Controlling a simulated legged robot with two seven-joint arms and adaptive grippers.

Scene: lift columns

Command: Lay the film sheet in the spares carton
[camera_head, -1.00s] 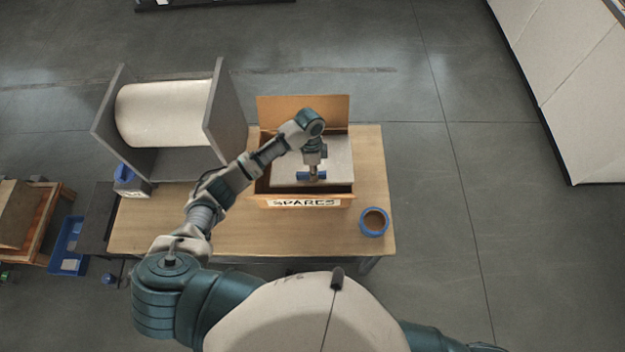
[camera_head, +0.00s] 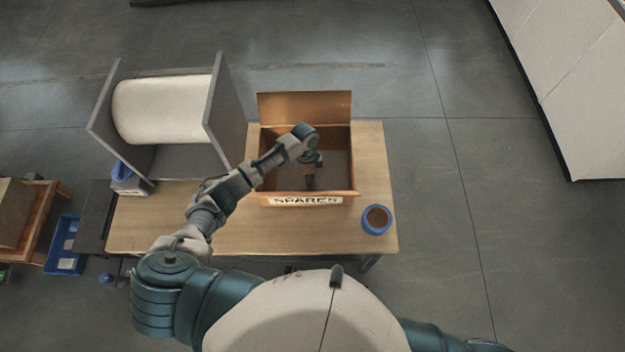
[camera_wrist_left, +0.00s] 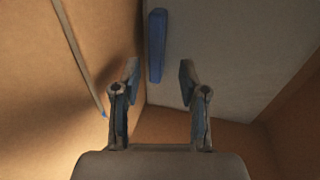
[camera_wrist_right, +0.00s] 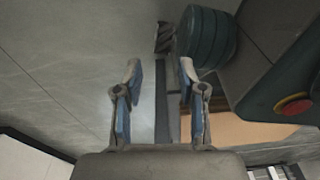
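The open spares carton (camera_head: 304,108), brown with a "SPARES" label on its front, stands on the wooden table. The grey film sheet (camera_head: 337,168) lies down inside it, between its walls. In the left wrist view the sheet (camera_wrist_left: 225,65) shows with its blue grip strip (camera_wrist_left: 157,45) near a carton wall. My left gripper (camera_head: 309,186) reaches down into the carton; in the left wrist view its fingers (camera_wrist_left: 160,82) are apart, with the strip beyond them and nothing clearly held. My right gripper (camera_wrist_right: 160,78) is open and empty, away from the carton.
A blue tape roll (camera_head: 377,219) lies on the table (camera_head: 225,234) right of the carton. A large pale roll (camera_head: 165,108) in a grey stand is at the left, with a blue and white container (camera_head: 128,178) before it. The table's front left is clear.

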